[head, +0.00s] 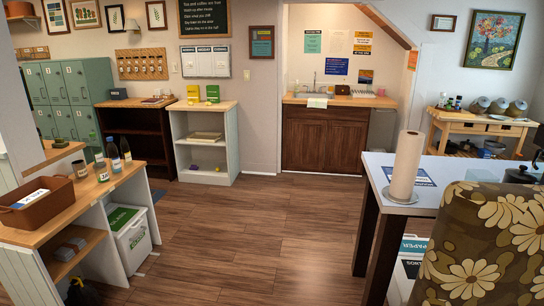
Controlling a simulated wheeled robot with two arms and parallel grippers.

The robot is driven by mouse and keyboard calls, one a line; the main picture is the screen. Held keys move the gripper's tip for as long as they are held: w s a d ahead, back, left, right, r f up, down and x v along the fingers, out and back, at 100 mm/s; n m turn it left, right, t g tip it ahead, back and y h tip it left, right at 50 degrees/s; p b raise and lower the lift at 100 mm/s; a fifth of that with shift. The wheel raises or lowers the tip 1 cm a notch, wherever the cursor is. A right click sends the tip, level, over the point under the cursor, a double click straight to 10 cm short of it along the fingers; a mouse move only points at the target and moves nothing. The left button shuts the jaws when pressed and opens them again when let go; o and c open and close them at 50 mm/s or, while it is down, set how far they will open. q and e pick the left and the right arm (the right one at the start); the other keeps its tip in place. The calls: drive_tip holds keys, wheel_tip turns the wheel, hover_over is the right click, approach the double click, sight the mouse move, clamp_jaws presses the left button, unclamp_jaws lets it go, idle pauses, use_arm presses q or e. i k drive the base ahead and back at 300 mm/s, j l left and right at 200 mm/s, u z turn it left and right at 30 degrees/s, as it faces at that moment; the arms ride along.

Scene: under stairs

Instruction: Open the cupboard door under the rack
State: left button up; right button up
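A dark brown wooden cupboard (325,138) stands under the counter in the sink alcove at the back. Its left door (304,143) and right door (347,146) both look shut. A pale dish rack (374,93) sits at the right end of the counter (330,101), above the right door's side. Handles are too small to make out. Neither of my grippers is in view.
The wooden floor (260,230) is clear up to the cupboard. A shelf unit (120,190) with bottles and a lidded bin (130,238) flank the left. A table (385,180) with a paper roll (405,165) and a flowered chair (480,250) stand at right.

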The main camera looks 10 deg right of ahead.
sight(345, 142)
drive_tip(key=i+l, duration=0.1)
drive_tip(key=i, duration=0.65)
drive_tip(key=i+l+z, duration=0.15)
drive_tip(key=i, duration=1.3)
drive_tip(key=i+z, duration=0.15)
drive_tip(key=i, duration=0.6)
drive_tip(key=i+j, duration=0.1)
drive_tip(key=i, duration=0.65)
drive_tip(key=i+z, duration=0.15)
drive_tip(key=i, duration=0.6)
drive_tip(key=i+j, duration=0.2)
drive_tip(key=i, duration=0.55)
drive_tip(key=i+z, duration=0.45)
drive_tip(key=i, duration=0.25)
drive_tip(key=i+j+z, duration=0.2)
drive_tip(key=i+z, duration=0.2)
drive_tip(key=i, duration=0.35)
drive_tip(key=i+l, duration=0.3)
drive_tip(key=i, duration=0.25)
drive_tip(key=i+l+z, duration=0.1)
drive_tip(key=i+l, duration=0.25)
drive_tip(key=i, duration=0.15)
drive_tip(key=i+l+u, duration=0.4)
drive_tip(key=i+l, duration=0.15)
drive_tip(key=l, duration=0.25)
